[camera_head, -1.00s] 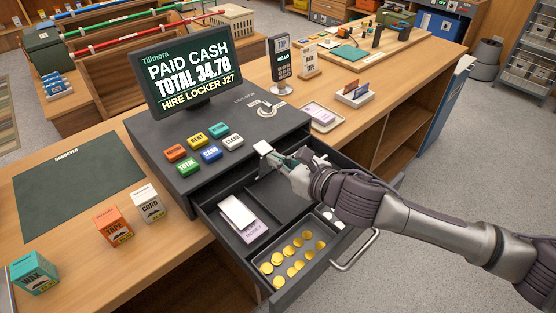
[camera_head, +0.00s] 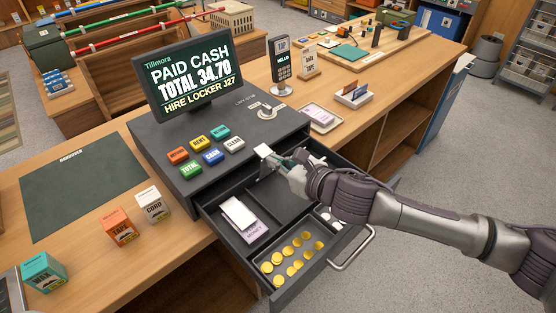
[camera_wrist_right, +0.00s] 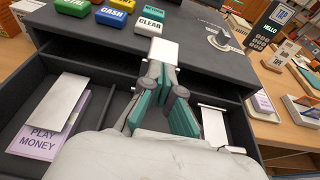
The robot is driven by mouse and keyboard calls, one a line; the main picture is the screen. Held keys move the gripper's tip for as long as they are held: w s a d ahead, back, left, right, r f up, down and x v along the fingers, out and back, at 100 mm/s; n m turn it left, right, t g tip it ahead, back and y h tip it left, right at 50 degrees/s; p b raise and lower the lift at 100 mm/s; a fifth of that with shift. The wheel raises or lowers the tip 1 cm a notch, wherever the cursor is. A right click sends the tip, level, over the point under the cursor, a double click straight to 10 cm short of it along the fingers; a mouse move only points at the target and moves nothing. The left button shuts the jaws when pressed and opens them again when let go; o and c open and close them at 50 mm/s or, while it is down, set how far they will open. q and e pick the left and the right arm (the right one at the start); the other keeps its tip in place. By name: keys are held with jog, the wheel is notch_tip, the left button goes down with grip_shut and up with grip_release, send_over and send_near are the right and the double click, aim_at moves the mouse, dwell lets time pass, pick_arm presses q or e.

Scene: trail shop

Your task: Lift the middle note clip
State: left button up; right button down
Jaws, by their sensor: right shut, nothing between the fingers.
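The cash drawer (camera_head: 245,270) stands open below the till. The middle note clip (camera_head: 263,151) is a white plate standing raised at the drawer's back; it also shows in the wrist view (camera_wrist_right: 163,52). My right gripper (camera_head: 279,164) is shut and empty, its fingertips just in front of and below that clip; whether they touch it I cannot tell. In the wrist view its teal-padded fingers (camera_wrist_right: 158,80) are close together. The left note clip (camera_head: 237,212) lies over play money (camera_head: 255,229). The right note clip (camera_wrist_right: 213,126) lies lower, partly hidden by my gripper. My left gripper is out of view.
The till (camera_head: 180,140) with its coloured keys rises behind the drawer. A coin tray with gold coins (camera_head: 293,251) is at the drawer's front. Small boxes (camera_head: 119,226) stand on the counter at left. The drawer handle (camera_head: 352,250) sticks out in front.

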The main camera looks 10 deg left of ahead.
jog(key=shift+d, duration=0.1)
jog(key=v, duration=1.2)
